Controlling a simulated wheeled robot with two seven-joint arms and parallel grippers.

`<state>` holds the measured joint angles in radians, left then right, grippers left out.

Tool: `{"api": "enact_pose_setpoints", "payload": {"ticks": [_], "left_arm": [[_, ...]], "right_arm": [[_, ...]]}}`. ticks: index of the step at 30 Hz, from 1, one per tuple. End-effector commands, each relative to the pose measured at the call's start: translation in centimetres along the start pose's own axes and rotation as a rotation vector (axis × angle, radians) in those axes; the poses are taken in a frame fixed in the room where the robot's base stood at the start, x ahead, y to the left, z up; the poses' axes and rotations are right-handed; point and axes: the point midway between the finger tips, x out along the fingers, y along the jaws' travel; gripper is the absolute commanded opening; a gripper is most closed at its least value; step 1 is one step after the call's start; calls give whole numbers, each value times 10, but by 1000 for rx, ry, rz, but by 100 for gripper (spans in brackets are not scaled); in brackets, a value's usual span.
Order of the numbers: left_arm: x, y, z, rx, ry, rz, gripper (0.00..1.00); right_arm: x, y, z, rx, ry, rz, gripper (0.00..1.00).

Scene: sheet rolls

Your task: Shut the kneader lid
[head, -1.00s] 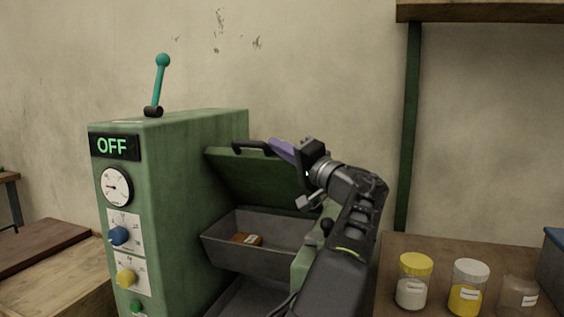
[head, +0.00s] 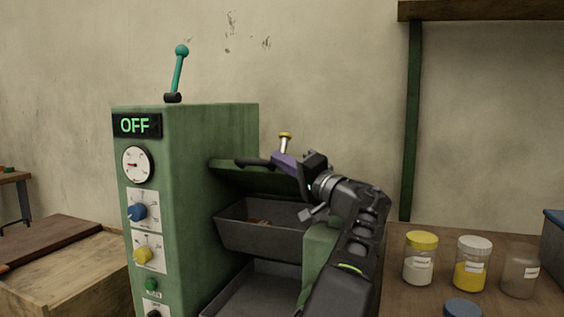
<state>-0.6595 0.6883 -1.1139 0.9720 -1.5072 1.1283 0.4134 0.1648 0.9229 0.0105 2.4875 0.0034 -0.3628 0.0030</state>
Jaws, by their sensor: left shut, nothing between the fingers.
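The kneader (head: 195,200) is a green machine with an OFF display and a teal lever on top. Its green lid (head: 250,177) is tilted partway down over the grey trough (head: 245,232), with a gap still open at the front. The black lid handle (head: 253,161) sticks out at the lid's upper edge. My left gripper (head: 279,161), with purplish fingers, is shut and empty at the right end of the handle, apparently touching the lid's edge. My right gripper is not in view.
Jars with yellow (head: 420,262) and white (head: 472,266) lids and a clear jar (head: 519,276) stand on the wooden table at right. A blue lid (head: 462,308) is in front.

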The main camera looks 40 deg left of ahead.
Motion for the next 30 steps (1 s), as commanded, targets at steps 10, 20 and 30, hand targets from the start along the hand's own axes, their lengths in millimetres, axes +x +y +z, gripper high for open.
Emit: {"api": "enact_pose_setpoints", "payload": {"ticks": [10, 20, 30], "left_arm": [[-23, 1, 0, -1, 3, 3, 0], [-72, 0, 0, 0, 2, 1, 0], [-78, 0, 0, 1, -1, -1, 0]], "right_arm": [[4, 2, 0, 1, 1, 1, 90], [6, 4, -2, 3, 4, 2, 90], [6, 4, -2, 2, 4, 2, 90]]}}
